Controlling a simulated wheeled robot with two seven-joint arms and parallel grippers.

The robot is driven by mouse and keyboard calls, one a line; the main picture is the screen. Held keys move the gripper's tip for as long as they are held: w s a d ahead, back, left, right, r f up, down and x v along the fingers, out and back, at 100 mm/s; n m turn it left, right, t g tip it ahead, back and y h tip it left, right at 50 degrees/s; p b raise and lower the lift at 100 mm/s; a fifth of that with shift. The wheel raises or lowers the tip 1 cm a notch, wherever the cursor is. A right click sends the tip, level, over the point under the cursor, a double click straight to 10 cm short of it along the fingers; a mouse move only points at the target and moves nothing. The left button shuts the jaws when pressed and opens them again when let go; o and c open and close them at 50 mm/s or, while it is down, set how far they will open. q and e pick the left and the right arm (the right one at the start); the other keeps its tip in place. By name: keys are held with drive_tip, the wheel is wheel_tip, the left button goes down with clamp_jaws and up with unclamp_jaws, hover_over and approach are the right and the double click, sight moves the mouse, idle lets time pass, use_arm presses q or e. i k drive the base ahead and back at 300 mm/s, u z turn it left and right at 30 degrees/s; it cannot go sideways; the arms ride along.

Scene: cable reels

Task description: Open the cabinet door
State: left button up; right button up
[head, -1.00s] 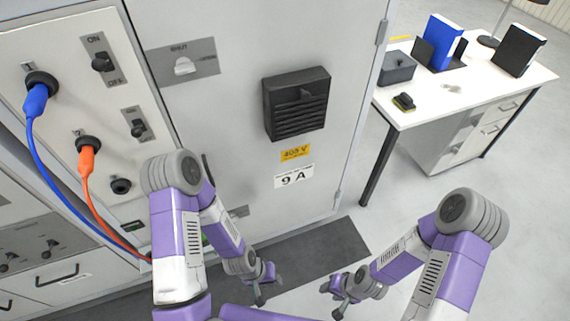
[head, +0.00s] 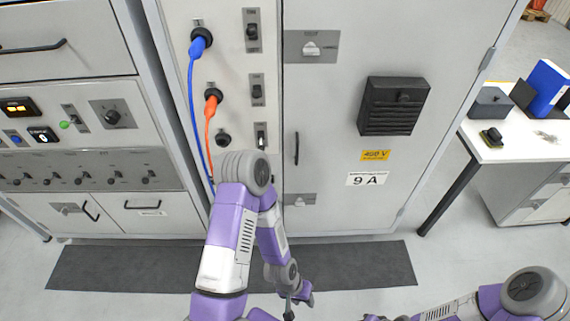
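The grey cabinet door (head: 340,110) stands closed in the middle of the head view. It has a thin black upright handle (head: 297,148) near its left edge. An upper latch plate (head: 311,47) and a lower latch plate (head: 300,199) sit above and below the handle. A hinge (head: 487,59) is on the right edge. My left gripper (head: 293,304) hangs low in front of the door, below the handle and apart from it. Its fingers are too small to read. My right gripper (head: 376,318) is at the bottom edge, mostly cut off.
Left of the door is a panel with switches, a blue plug (head: 199,45) and an orange plug (head: 211,105) with hanging cables. A vent box (head: 393,106) juts from the door. A white desk (head: 508,150) stands at the right. A dark mat (head: 130,268) lies on the floor.

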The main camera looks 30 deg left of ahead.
sight(344, 179)
drive_tip(key=u, duration=0.35)
drive_tip(key=i, duration=0.4)
drive_tip(key=u, duration=1.2)
